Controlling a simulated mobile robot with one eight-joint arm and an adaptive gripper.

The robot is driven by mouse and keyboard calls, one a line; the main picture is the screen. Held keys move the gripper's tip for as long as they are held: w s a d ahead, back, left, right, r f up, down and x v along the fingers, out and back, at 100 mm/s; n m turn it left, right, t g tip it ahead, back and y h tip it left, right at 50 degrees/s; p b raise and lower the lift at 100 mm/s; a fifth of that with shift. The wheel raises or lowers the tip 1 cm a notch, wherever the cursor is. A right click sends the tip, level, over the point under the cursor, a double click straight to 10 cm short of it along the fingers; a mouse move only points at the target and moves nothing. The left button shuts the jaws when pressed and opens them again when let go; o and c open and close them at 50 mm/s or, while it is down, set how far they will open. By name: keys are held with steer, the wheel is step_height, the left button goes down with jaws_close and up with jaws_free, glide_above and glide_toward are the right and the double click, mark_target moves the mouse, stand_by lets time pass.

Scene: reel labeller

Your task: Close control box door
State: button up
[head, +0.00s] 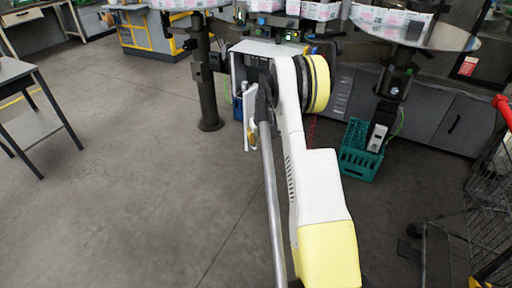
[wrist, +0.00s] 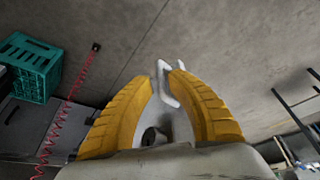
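The control box (head: 238,70) is a pale grey box on the machine in the head view, with its front side open towards the left. A narrow white piece (head: 248,104), which looks like its door seen nearly edge-on, hangs in front of it, partly hidden by my arm. My gripper (head: 251,134) is beside this white piece, mostly hidden in the head view. In the wrist view my gripper's yellow fingers (wrist: 163,78) curve inwards with a narrow gap. A thin bent white piece (wrist: 166,88), perhaps the door's handle or edge, shows between the fingertips; contact is unclear.
A green crate (head: 358,160) stands on the floor right of my arm. A dark machine post (head: 207,95) stands left of the box. A shopping cart (head: 490,205) is at the right, a table (head: 15,72) at the left. The floor at left centre is clear.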

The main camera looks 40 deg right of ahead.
mark_target(256, 142)
steer(key=b+x, duration=0.1)
steer(key=x, duration=0.2)
steer(key=shift+w+f, duration=0.1)
steer(key=shift+f, duration=0.05)
steer(key=shift+c, duration=0.4)
jaws_close()
